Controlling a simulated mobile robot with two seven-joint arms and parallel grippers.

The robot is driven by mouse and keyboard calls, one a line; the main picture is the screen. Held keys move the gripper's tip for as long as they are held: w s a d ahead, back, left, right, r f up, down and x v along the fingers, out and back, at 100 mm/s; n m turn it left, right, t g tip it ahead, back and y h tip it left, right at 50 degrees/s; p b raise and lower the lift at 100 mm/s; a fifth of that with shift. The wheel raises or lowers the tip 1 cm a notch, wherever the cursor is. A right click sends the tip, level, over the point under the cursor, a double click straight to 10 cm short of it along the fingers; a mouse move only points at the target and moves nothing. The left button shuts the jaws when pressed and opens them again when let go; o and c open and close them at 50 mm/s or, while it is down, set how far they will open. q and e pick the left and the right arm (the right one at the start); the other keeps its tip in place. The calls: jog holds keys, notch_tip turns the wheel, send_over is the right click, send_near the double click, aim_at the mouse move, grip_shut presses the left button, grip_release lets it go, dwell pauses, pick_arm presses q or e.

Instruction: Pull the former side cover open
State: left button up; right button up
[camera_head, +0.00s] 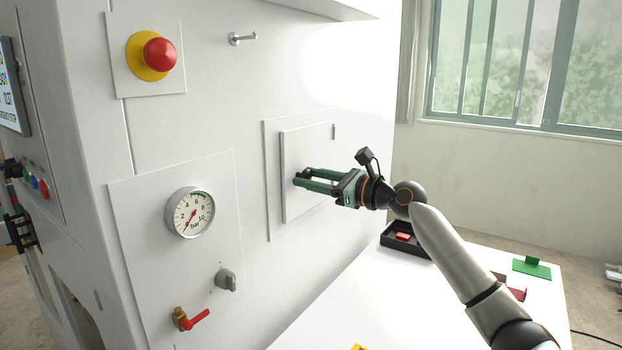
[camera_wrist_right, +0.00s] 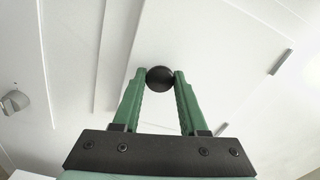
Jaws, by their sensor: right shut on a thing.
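The former side cover (camera_head: 305,150) is a white square panel on the white machine wall, inside a larger flat frame plate. It appears to lie flat or nearly flat against its frame; I cannot tell if there is a gap. My right gripper (camera_head: 298,179) reaches in from the right, its green fingers at the left part of the cover. In the right wrist view, the fingers (camera_wrist_right: 160,80) are shut on a round black knob (camera_wrist_right: 160,78) on the cover (camera_wrist_right: 185,45). In the head view the knob is mostly hidden by the fingers. My left gripper is not in view.
Left of the cover are a pressure gauge (camera_head: 190,213), a grey rotary knob (camera_head: 226,280), a red-handled valve (camera_head: 190,318) and a red emergency button (camera_head: 160,54). A white table (camera_head: 345,300) below holds a black tray (camera_head: 393,244). A hook (camera_head: 242,38) sits above.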

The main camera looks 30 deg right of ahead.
grip_shut()
dwell(0.7)
jog(key=shift+s+d+y, duration=0.1)
jog(key=shift+s+y, duration=0.05)
jog(key=shift+y, duration=0.15)
